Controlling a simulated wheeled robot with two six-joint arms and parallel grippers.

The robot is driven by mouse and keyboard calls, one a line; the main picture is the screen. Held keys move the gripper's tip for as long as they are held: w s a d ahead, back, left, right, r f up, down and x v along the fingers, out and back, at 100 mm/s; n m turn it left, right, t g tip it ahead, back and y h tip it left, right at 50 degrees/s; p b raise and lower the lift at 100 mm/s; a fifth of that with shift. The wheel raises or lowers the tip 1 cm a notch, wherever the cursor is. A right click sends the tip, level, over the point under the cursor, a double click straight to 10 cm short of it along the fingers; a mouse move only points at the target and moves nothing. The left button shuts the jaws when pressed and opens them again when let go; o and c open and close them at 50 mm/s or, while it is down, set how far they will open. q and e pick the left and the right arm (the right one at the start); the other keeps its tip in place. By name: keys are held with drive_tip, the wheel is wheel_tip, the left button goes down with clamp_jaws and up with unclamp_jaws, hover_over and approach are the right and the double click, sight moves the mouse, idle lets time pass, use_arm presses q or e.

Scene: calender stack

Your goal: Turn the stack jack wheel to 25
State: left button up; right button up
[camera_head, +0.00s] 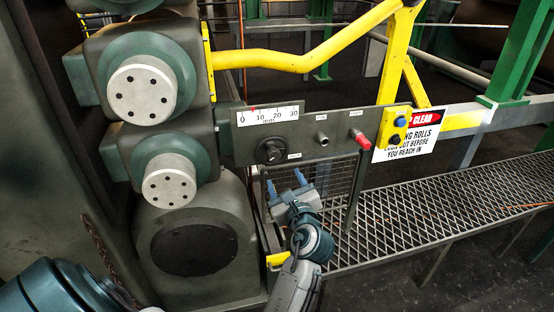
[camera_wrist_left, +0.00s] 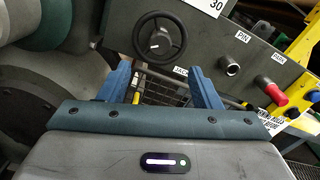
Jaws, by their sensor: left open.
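The stack jack wheel is a small black handwheel (camera_head: 271,151) on a grey panel, and it also shows in the left wrist view (camera_wrist_left: 160,38). Above it, a white scale (camera_head: 268,115) runs from 0 to 30, with a small red pointer (camera_head: 253,109) between 0 and 10, nearer 10. My left gripper (camera_head: 286,183) is open and empty, below and slightly right of the wheel in the head view. In the left wrist view its blue fingers (camera_wrist_left: 160,67) stand apart, with the wheel beyond their tips, not between them. My right gripper is not in view.
Right of the wheel, the panel (camera_head: 305,127) carries a metal pin socket (camera_head: 322,138) and a red-tipped handle (camera_head: 360,139). Large rolls' housings (camera_head: 150,80) stand left. A mesh guard (camera_head: 335,185) is below the panel.

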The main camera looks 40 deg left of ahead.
sight(274, 156)
use_arm(q)
drive_tip(key=p+x, duration=0.2)
drive_tip(key=x, duration=0.8)
drive_tip(key=shift+p, duration=0.3)
drive_tip(key=shift+w+a, duration=0.2)
drive_tip(key=shift+a, duration=0.1)
drive_tip(key=shift+c, duration=0.2)
drive_tip(key=c, duration=1)
